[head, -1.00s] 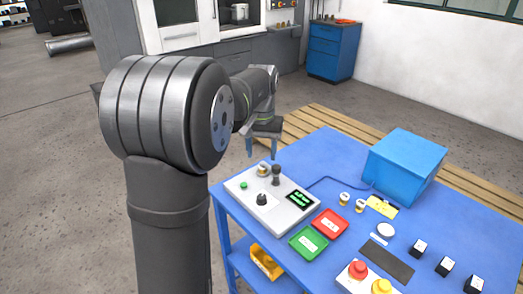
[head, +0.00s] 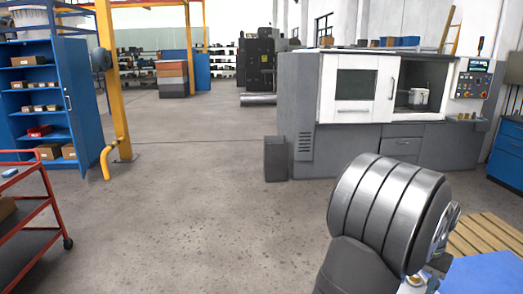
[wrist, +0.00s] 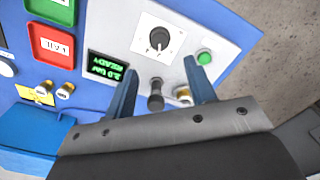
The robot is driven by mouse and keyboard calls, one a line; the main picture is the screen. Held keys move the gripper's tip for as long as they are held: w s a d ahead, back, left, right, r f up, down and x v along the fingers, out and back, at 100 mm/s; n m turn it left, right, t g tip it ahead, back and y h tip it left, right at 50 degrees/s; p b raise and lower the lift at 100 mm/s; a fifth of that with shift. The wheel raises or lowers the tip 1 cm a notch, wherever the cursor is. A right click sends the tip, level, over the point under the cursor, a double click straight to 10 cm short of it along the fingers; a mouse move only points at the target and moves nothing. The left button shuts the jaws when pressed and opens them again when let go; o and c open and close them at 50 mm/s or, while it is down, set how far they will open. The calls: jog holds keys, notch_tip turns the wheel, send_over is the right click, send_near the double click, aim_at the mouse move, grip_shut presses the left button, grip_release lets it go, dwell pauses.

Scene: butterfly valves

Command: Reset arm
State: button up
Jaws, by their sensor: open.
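In the wrist view, my gripper (wrist: 159,63) is open, its two blue-grey fingers apart over the front of a light grey test box (wrist: 125,40). A dark upright post (wrist: 155,97) on the box shows between the fingers, and a small brass-and-white part (wrist: 183,93) is beside the right finger. I see nothing held. The box has a black knob (wrist: 158,40), a green button (wrist: 204,57) and a green-lit display (wrist: 112,66) that seems to read 2.0 bar, READY. In the head view only my arm's upper part shows; the gripper is out of frame.
The wrist view shows a red tray (wrist: 52,45), a green tray (wrist: 62,10), two brass parts (wrist: 65,90) and a blue box (wrist: 35,130). The head view shows a white-grey machine (head: 345,110), a red cart (head: 40,225), a shelf cabinet (head: 75,90) and open floor.

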notch_tip(320, 180, down, 10)
jog(key=shift+r, duration=0.1)
jog(key=shift+r, duration=0.1)
dwell(0.4)
notch_tip(320, 180, up, 17)
notch_tip(320, 180, down, 17)
jog(key=shift+f, duration=0.15)
jog(key=n, duration=0.3)
jog(key=shift+n, duration=0.4)
jog(key=n, duration=0.4)
notch_tip(320, 180, up, 10)
dwell(0.4)
jog(key=shift+f, duration=0.1)
